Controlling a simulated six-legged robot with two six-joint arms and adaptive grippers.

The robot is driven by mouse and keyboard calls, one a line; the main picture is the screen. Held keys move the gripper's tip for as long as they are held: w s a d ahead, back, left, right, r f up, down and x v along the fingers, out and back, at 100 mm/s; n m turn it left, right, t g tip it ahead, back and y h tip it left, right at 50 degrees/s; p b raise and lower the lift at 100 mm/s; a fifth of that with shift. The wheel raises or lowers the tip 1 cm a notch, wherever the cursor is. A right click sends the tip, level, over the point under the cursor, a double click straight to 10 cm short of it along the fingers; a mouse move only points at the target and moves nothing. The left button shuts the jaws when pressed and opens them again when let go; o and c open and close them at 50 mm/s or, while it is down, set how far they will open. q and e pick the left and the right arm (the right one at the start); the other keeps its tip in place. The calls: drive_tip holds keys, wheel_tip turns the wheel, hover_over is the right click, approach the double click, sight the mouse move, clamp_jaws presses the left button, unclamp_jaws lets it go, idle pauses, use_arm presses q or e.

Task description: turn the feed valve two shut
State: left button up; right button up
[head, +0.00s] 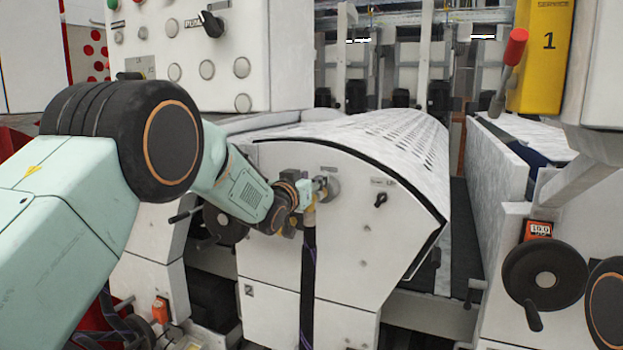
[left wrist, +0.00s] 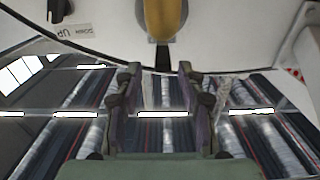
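The feed valve, a yellow-brass fitting (head: 309,218) with a dark hose (head: 308,285) hanging below, is on the white end panel (head: 350,235) of the perforated curved cover. A "2" label is low on this panel. My right gripper is not in view.
A black knob (head: 380,200) is on the panel right of the gripper. A control box (head: 215,60) with buttons hangs above my left arm. A black handwheel (head: 545,277), a red-tipped lever (head: 512,60) and a yellow service sign (head: 541,55) are at the right.

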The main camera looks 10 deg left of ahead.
use_arm(q)
drive_tip(key=shift+w+f, duration=0.7)
drive_tip(key=shift+w, duration=0.25)
drive_tip(key=shift+c, duration=0.6)
drive_tip(key=shift+w+a+f, duration=0.1)
drive_tip(key=shift+w, duration=0.05)
drive_tip(key=shift+c, duration=0.7)
drive_tip(key=shift+s+r, duration=0.3)
drive_tip(key=shift+s, duration=0.1)
drive_tip(key=c, duration=0.3)
drive_tip(key=shift+s+r, duration=0.25)
drive_tip(key=shift+s, duration=0.1)
clamp_jaws()
